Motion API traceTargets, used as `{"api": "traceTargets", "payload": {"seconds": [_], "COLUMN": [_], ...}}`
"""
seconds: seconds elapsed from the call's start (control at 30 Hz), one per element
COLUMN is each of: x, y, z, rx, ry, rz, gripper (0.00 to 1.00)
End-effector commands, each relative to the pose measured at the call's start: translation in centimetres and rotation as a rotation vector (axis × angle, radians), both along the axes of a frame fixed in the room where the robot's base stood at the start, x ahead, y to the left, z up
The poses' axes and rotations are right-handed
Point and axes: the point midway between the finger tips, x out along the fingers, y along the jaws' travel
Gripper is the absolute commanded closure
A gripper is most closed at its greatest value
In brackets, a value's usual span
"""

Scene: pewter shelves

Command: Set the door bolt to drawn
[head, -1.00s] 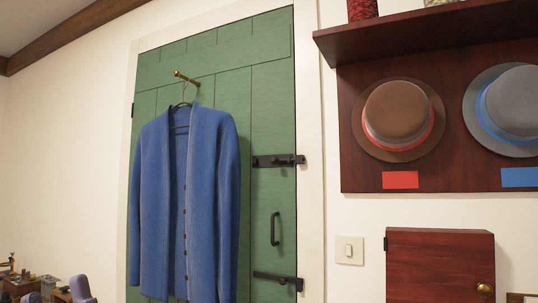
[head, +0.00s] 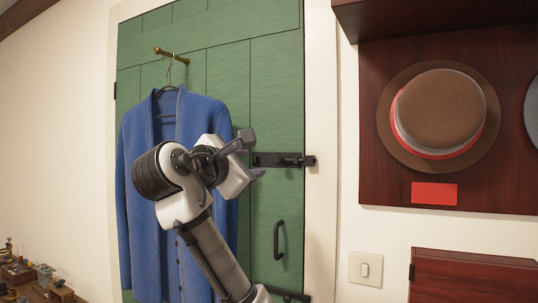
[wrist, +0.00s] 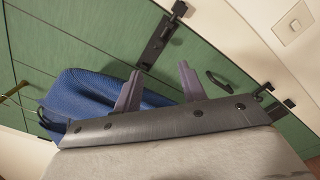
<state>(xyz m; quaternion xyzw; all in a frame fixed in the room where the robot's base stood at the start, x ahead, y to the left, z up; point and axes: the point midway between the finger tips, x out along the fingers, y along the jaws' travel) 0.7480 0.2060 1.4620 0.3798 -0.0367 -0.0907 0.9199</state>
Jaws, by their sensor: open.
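The green door (head: 215,38) carries a black upper bolt (head: 285,160) near its right edge. The bolt's right end reaches the catch on the white frame; how far its bar goes in is too small to tell. A lower black bolt (head: 288,296) is partly cut off at the bottom edge. Both also show in the wrist view, the upper bolt (wrist: 157,42) ahead of the fingers and the lower bolt (wrist: 268,94) to the right. My gripper (head: 254,155) is open and empty, just left of the upper bolt in the head view. The wrist view shows its two fingers (wrist: 158,84) apart, clear of the bolt.
A blue cardigan (head: 140,190) hangs from a brass peg (head: 170,55), behind my arm. A black pull handle (head: 278,240) sits between the bolts. To the right are a light switch (head: 365,269), a brown hat (head: 440,112) on a wooden panel and a small wooden cabinet (head: 470,278).

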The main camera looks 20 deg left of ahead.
Motion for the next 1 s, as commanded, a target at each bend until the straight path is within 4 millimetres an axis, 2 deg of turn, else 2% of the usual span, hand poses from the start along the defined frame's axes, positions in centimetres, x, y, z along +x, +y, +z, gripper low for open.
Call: {"api": "traceTargets", "payload": {"seconds": [0.17,0.4,0.6,0.8,1.0], "x": [2.5,7.5,11.1,12.9,13.3], "y": [-0.5,-1.4,-2.2,-2.5,-2.5], "z": [0.1,0.3,0.2,0.0,-0.2], "rx": [0.000,0.001,0.001,0.002,0.002], "ry": [0.004,0.003,0.002,0.000,-0.001], "rz": [-0.001,0.001,0.001,0.001,0.002], "gripper": [0.59,0.59,0.59,0.59,0.59]}}
